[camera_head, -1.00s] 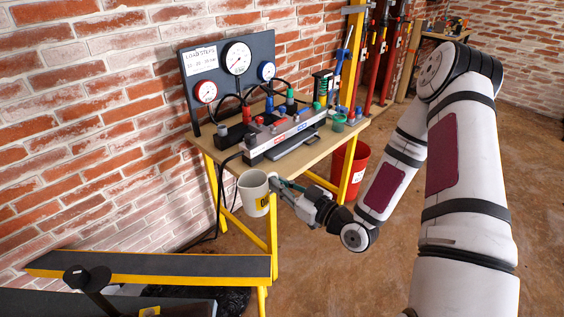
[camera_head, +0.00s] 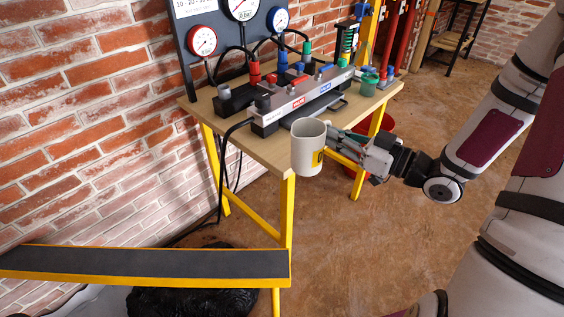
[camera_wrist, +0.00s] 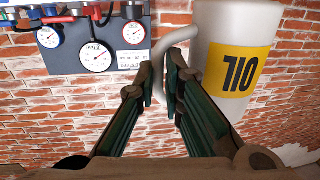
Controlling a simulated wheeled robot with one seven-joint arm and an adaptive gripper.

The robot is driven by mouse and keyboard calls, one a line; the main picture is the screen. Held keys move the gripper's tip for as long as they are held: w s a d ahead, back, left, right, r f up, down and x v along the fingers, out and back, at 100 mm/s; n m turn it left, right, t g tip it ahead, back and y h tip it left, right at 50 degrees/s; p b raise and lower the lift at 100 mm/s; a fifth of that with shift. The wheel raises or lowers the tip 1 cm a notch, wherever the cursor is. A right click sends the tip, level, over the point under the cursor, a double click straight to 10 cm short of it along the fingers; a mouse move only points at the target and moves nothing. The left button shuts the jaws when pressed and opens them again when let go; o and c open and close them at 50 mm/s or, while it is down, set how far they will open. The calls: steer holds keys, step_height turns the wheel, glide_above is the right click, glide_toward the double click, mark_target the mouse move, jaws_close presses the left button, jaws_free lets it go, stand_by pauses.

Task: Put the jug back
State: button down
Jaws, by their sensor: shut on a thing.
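The jug (camera_head: 308,148) is white and cylindrical with a yellow label. My gripper (camera_head: 334,136) comes from the right in the head view. In the wrist view its fingers (camera_wrist: 172,75) are shut on the jug's handle (camera_wrist: 160,62). The jug's underside is hidden, and no surface shows directly beneath it.
The wooden table (camera_head: 255,148) carries a grey pump manifold (camera_head: 305,100) with hoses, and a green cup (camera_head: 369,84). A gauge panel (camera_head: 235,40) stands behind. A yellow-edged bench (camera_head: 150,262) is at lower left, with a black bag (camera_head: 195,300) below. A red bin (camera_head: 380,125) is partly hidden behind the table.

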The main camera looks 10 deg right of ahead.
steer(key=shift+n+g+y, duration=0.3)
steer(key=shift+g+y, duration=0.1)
steer(key=shift+y, duration=0.1)
steer(key=shift+w+a+f+b, duration=0.4)
steer(key=shift+w+f+b, duration=0.95)
steer(key=shift+w, duration=1)
steer(key=shift+w+a+f+b, duration=0.4)
steer(key=shift+w+f+b, duration=0.9)
steer(key=shift+w, duration=1.1)
steer(key=shift+w+a+f+b, duration=0.4)
steer(key=shift+w+f+b, duration=0.55)
steer(key=shift+w+b, duration=1.1)
steer(key=shift+w+f+p, duration=0.1)
steer(key=shift+w+p, duration=0.2)
steer(key=c, duration=1.7)
jaws_free()
